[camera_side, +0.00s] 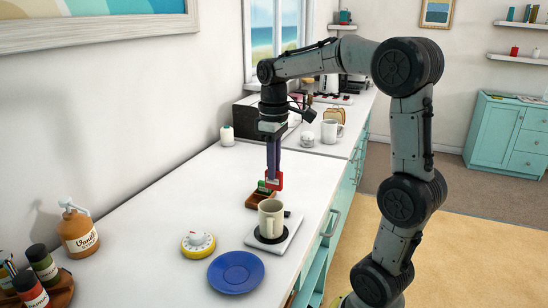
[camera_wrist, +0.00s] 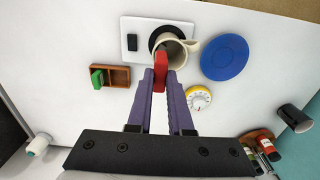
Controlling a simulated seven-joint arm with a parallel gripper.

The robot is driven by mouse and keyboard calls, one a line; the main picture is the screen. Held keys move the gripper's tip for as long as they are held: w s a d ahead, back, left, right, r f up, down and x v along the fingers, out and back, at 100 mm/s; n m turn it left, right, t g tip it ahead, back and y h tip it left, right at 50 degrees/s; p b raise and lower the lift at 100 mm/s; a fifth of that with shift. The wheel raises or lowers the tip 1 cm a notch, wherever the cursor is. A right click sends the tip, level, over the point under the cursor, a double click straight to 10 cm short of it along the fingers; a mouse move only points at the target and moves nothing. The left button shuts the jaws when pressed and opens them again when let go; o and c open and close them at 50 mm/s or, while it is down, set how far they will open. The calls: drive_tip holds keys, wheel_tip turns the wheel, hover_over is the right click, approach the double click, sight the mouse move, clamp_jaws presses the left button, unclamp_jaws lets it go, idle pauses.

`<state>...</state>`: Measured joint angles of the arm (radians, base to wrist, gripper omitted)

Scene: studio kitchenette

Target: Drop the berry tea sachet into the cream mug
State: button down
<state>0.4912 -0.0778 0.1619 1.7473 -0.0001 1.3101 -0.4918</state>
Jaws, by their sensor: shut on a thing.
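My gripper (camera_side: 274,181) has long purple fingers and is shut on a red sachet, the berry tea sachet (camera_wrist: 160,72). In the side view the sachet (camera_side: 275,181) hangs above the counter, behind and higher than the mug. The cream mug (camera_side: 271,220) stands upright on a white and black scale-like plate (camera_side: 289,238). In the wrist view the sachet's far end overlaps the near part of the mug (camera_wrist: 188,51), whose handle points right. I cannot tell the exact height between sachet and mug.
A wooden box (camera_wrist: 120,77) with a green sachet (camera_wrist: 97,79) is left of the mug in the wrist view. A blue plate (camera_side: 236,272) and yellow timer (camera_side: 197,243) lie nearby. A syrup bottle (camera_side: 77,232) and spice jars (camera_side: 42,264) stand at the front left. The counter's left middle is clear.

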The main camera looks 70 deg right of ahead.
drive_tip(key=shift+f, duration=0.2)
drive_tip(key=c, duration=0.8)
unclamp_jaws()
drive_tip(key=shift+o, duration=0.2)
wheel_tip(320, 180, up, 14)
drive_tip(key=shift+a+f, duration=0.1)
